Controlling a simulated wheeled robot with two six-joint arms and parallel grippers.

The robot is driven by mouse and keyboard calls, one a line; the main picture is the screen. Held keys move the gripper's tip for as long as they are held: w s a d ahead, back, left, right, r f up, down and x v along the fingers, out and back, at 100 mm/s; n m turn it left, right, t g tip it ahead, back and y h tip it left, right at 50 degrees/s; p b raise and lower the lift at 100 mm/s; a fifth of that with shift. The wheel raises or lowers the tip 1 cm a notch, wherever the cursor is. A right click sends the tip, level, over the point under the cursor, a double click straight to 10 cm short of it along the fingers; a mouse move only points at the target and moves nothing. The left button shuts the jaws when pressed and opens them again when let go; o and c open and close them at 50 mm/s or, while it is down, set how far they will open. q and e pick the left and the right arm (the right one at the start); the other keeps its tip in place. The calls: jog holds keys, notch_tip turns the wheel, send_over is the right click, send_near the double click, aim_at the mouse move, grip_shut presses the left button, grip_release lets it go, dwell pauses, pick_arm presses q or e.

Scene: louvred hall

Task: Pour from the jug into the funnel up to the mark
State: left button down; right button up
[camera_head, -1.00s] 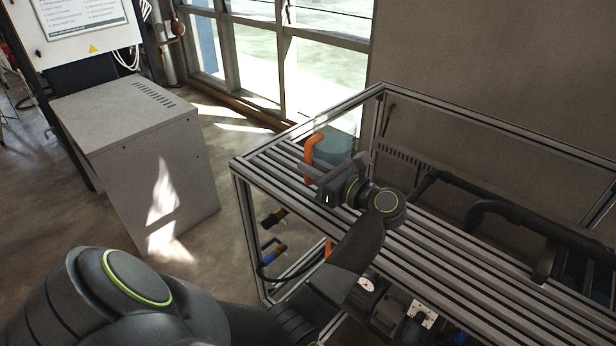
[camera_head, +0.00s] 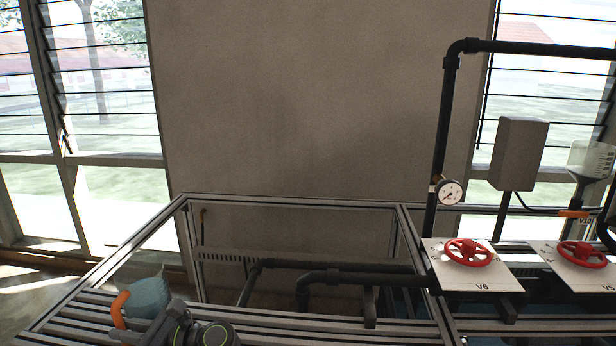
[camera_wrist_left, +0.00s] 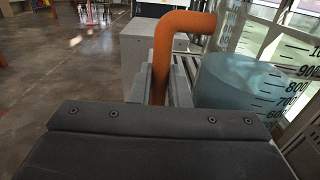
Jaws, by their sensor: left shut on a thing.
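The jug (camera_head: 150,296) is clear with blue liquid inside and an orange handle (camera_head: 119,310). It looks upright at the slatted bench's left end; whether it touches the slats is hidden. My left gripper (camera_head: 160,324) is shut on the jug's handle. In the left wrist view the jug (camera_wrist_left: 235,88) shows black graduations, with blue liquid around the upper hundreds, and the gripper (camera_wrist_left: 158,85) is at the orange handle. The funnel (camera_head: 590,160) is clear with marks on its side and stands at the far right, well away from the jug. My right gripper is out of view.
The bench frame (camera_head: 290,201) has bars rising behind the slats. Dark pipes (camera_head: 350,278), a gauge (camera_head: 449,192), a grey box (camera_head: 518,153) and red handwheels on panels V6 (camera_head: 468,252) and V5 (camera_head: 582,254) lie between jug and funnel. An orange lever (camera_head: 573,213) sits below the funnel.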

aim_at(121, 315)
pick_arm(q)
jog(key=shift+a, duration=0.1)
jog(key=shift+a+f+b, duration=0.1)
jog(key=shift+a+b, duration=0.3)
jog(key=shift+b, duration=0.25)
notch_tip(121, 315, up, 4)
jog(key=shift+w+f+p, duration=0.1)
jog(key=shift+w+p, duration=0.05)
jog(key=shift+p, duration=0.65)
notch_tip(121, 315, down, 4)
jog(key=shift+b, duration=0.95)
jog(key=shift+r+p, duration=0.45)
jog(key=shift+p, duration=0.3)
jog(key=d, duration=0.2)
jog(key=d+p, duration=0.1)
jog(key=shift+s+d+f, duration=0.15)
jog(key=shift+s+d, duration=0.1)
jog(key=d, duration=0.1)
jog(key=d+b, duration=0.1)
jog(key=d, duration=0.1)
jog(key=d+b, duration=0.1)
jog(key=d, duration=0.1)
jog(key=shift+s+f, duration=0.15)
jog(key=shift+f, duration=0.15)
jog(key=shift+s+d+r+b, duration=0.15)
jog(key=shift+d+b, duration=0.25)
jog(key=shift+d, duration=0.45)
